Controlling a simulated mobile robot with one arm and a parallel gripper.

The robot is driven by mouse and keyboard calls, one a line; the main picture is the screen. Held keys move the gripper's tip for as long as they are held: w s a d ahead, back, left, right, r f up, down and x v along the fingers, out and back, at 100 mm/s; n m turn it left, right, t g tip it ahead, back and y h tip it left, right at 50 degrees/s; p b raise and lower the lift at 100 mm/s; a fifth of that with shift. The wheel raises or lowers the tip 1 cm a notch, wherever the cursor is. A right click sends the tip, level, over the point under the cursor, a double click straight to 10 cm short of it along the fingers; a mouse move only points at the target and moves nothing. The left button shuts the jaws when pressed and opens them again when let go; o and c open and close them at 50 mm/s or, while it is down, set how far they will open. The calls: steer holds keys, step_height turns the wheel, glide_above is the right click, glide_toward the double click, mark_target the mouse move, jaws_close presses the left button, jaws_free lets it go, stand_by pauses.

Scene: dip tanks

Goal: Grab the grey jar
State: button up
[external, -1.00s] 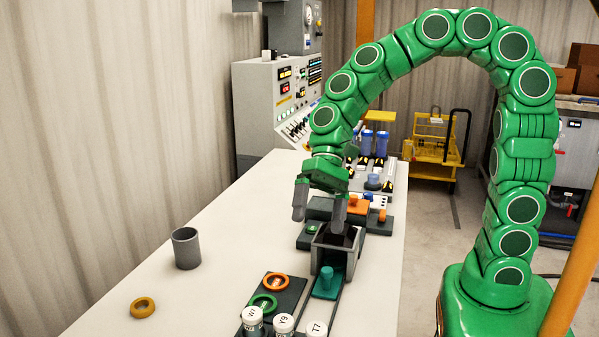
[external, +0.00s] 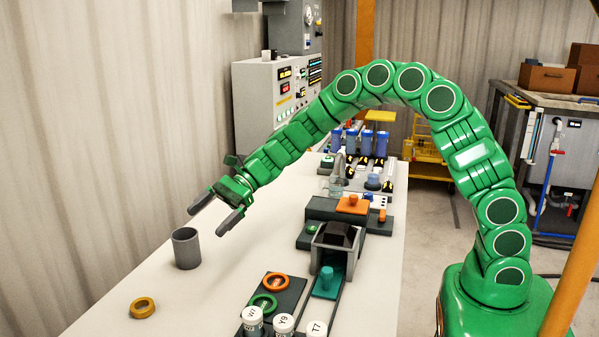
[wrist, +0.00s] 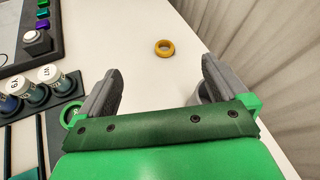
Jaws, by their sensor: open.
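The grey jar (external: 186,249) stands upright on the white table in the external view, open at the top. My gripper (external: 209,219) is open and empty, above and slightly to the right of the jar in that view, apart from it. In the wrist view my gripper (wrist: 155,85) shows its two grey fingers spread wide. A small part of a grey rounded thing, likely the jar (wrist: 204,99), shows beside the right finger; most of it is hidden by the finger and the green gripper body.
A yellow ring (external: 143,307) lies on the table in front of the jar. Vials with white lids (external: 284,323), an orange ring (external: 275,282) and a dark box in a grey holder (external: 336,240) stand to the right. The table around the jar is clear.

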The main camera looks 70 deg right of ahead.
mark_target(174, 242)
steer(key=w+d+f+m+t+h, duration=0.1)
steer(key=w+d+f+m+t, duration=0.1)
steer(key=w+d+f+m, duration=0.4)
steer(key=shift+n, duration=0.6)
steer(key=shift+w+d+x, duration=0.1)
steer(key=shift+w+x, duration=0.05)
steer(key=shift+x, duration=1.25)
steer(key=shift+w+d+x, duration=0.1)
steer(key=shift+w+x, duration=0.1)
steer(key=shift+x, duration=1.2)
steer(key=shift+w+d+x, duration=0.1)
steer(key=shift+w+x, duration=0.05)
steer(key=shift+x, duration=1.25)
steer(key=c, duration=1)
steer(key=shift+r, duration=0.1)
steer(key=shift+c, duration=0.2)
